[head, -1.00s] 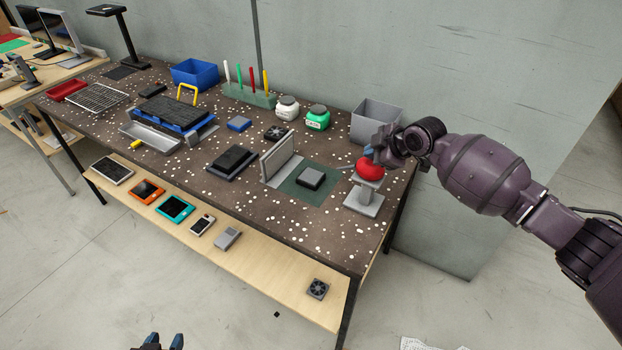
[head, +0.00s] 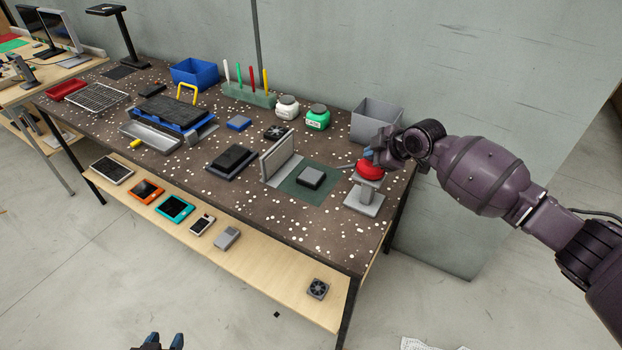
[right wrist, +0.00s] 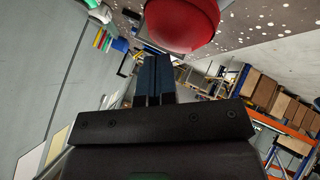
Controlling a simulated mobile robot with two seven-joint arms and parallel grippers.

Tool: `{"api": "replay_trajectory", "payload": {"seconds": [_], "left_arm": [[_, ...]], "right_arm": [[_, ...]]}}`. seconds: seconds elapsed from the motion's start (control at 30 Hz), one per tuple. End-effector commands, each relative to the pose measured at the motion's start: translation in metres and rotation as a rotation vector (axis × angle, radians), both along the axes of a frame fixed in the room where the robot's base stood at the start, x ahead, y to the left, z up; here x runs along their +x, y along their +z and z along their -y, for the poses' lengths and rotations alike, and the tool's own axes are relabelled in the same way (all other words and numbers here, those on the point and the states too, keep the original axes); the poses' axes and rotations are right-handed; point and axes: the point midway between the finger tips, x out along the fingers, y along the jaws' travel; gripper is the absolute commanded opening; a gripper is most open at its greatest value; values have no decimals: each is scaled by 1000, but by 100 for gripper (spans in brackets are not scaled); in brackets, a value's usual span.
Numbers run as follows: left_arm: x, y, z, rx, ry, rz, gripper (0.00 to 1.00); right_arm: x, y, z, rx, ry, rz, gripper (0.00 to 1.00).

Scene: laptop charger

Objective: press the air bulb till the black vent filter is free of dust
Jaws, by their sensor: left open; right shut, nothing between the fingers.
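The red air bulb (head: 369,172) sits on a grey stand (head: 364,198) at the table's right end and looks flattened. A thin nozzle points left from it. My right gripper (head: 375,156) is on top of the bulb, shut with nothing between its fingers. In the right wrist view its fingers (right wrist: 155,78) are together by the red bulb (right wrist: 183,20). A dark block with a grey top (head: 310,177), seemingly the vent filter, lies on a green mat (head: 318,193); the grey may be dust. My left gripper (head: 164,343) is open at the bottom edge, away from the table.
An upright grey panel (head: 280,157) stands left of the block. A grey bin (head: 376,122) is behind the bulb. White and green jars (head: 318,118) stand at the back. The table (head: 275,222) has free room at its front; its lower shelf (head: 265,268) holds several devices.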

Motion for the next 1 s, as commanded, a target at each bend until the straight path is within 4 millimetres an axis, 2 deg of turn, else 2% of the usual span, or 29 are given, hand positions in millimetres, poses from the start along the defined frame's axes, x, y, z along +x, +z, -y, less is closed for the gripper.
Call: {"api": "replay_trajectory", "payload": {"seconds": [0.33,1.0], "left_arm": [[0,1,0,0,0,1,43],[-1,11,0,0,1,2,43]], "right_arm": [[0,-1,0,-1,1,-2,0],[0,13,0,-1,-1,0,0]]}}
